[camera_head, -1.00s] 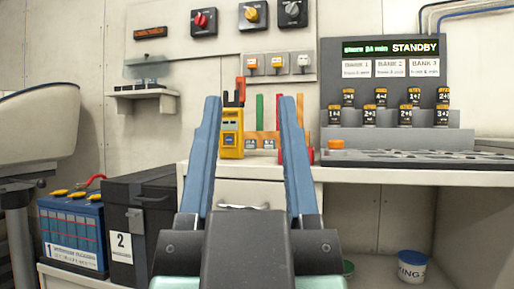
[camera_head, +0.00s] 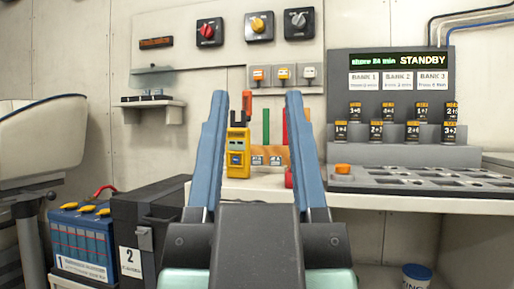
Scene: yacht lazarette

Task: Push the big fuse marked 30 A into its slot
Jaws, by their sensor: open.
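My gripper (camera_head: 256,98) is open, its two blue fingers pointing up and away over the front of the white bench (camera_head: 375,202), with nothing held between them. I cannot read a 30 A marking anywhere, so I cannot pick out the big fuse or its slot. Between the fingers, farther back, stands a yellow meter (camera_head: 238,158) with red and dark tips on top. Beside it is an orange-brown rack (camera_head: 270,152) with green and red upright pieces and small white labels. The right finger partly hides the rack and a red object by it.
A grey console (camera_head: 340,100) reading STANDBY stands at the right, with several numbered black cartridges and a slotted tray (camera_head: 430,181). Wall switches (camera_head: 260,27) and small breakers (camera_head: 283,76) are above. Battery boxes (camera_head: 150,220) stand low at the left. A bucket (camera_head: 416,277) sits below.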

